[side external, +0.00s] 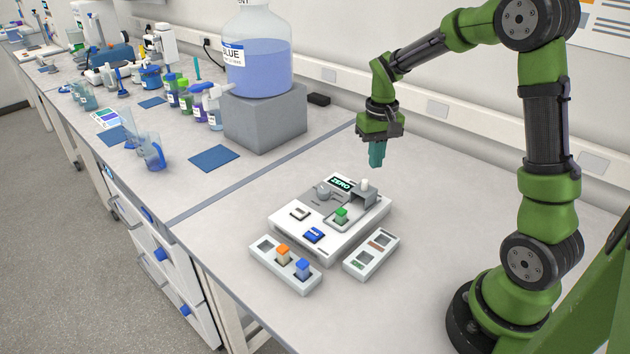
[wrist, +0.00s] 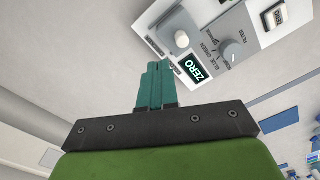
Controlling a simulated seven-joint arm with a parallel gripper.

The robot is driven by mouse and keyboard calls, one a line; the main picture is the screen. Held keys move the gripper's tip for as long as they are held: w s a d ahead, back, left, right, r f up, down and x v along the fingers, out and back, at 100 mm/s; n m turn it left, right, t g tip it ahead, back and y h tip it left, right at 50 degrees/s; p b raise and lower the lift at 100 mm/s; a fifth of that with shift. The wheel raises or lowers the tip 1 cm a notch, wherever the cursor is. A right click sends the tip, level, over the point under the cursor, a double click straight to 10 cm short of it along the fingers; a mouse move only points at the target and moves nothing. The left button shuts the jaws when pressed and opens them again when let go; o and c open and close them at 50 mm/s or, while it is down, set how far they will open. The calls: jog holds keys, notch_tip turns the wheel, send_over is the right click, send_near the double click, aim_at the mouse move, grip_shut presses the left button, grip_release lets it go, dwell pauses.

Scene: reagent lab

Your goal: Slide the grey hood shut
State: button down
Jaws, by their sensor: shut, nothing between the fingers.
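The grey hood (side external: 363,197) sits at the back right of the white instrument's (side external: 333,238) top, with a white knob (side external: 365,184) standing on it. A green-capped piece (side external: 341,214) is uncovered in front of the hood, so the hood stands open. In the wrist view the hood (wrist: 170,29) and its white knob (wrist: 181,39) show near the top middle. My gripper (side external: 376,166) has its teal fingers shut and empty, pointing down above the table behind the instrument, apart from the hood. The fingers (wrist: 153,68) also show in the wrist view, below the knob.
The instrument carries a ZERO display (side external: 341,183), a grey dial (side external: 322,190) and a blue button (side external: 314,235). A holder with orange and blue caps (side external: 286,263) and another holder (side external: 371,254) lie in front. A large blue bottle (side external: 258,60) stands on a grey block (side external: 265,118) at the back left.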

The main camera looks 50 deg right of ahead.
aim_at(365, 180)
jog(key=shift+r, duration=0.55)
jog(key=c, duration=1.7)
grip_release()
jog(key=shift+w+a+r, duration=0.15)
jog(key=shift+r, duration=0.1)
jog(key=o, duration=0.5)
jog(key=shift+n+t, duration=0.4)
jog(key=shift+n, duration=0.3)
jog(key=r, duration=0.2)
jog(key=a+r, duration=0.1)
jog(key=r, duration=0.1)
jog(key=w+r, duration=0.1)
jog(key=r, duration=0.1)
jog(key=shift+w+a+r, duration=0.1)
jog(key=shift+a+r, duration=0.2)
jog(key=shift+o, duration=0.5)
jog(key=shift+n, duration=0.6)
jog(key=r, duration=0.1)
jog(key=a+r, duration=0.1)
jog(key=r, duration=0.1)
jog(key=s+r, duration=0.1)
jog(key=shift+a+r, duration=0.2)
jog(key=shift+a, duration=0.05)
jog(key=shift+g, duration=0.4)
jog(key=f, duration=1.7)
jog(key=shift+s+a, duration=0.1)
jog(key=shift+s, duration=0.1)
